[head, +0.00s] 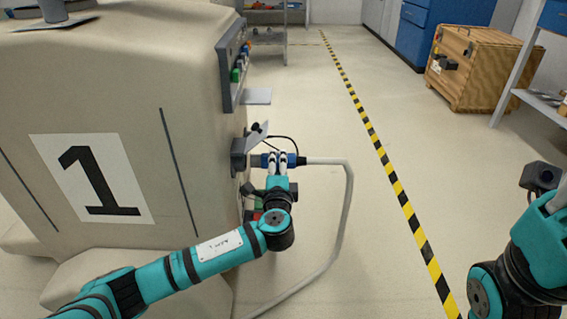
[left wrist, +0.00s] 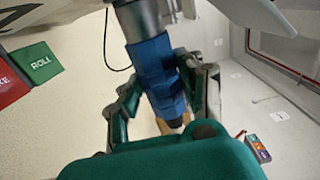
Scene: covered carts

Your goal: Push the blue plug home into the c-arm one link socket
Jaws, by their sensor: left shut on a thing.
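The blue plug (head: 292,160) sits crosswise in my left gripper (head: 278,157), which is shut on it. A thick pale grey cable leaves its right end. Its left end points at the dark grey socket (head: 238,157) on the side of the covered cart marked 1 (head: 135,120). In the left wrist view the blue plug (left wrist: 156,75) lies between the fingers, and its front meets the grey round socket part (left wrist: 137,18). I cannot tell how deep it sits. My right arm shows at the right edge, but its fingers are out of view.
A grey panel (head: 233,65) with coloured parts is above the socket. ROLL (left wrist: 40,63) and red labels show in the wrist view. The cable (head: 345,205) loops down to the floor. Yellow-black floor tape (head: 375,145), a wooden crate (head: 475,65) and open floor lie right.

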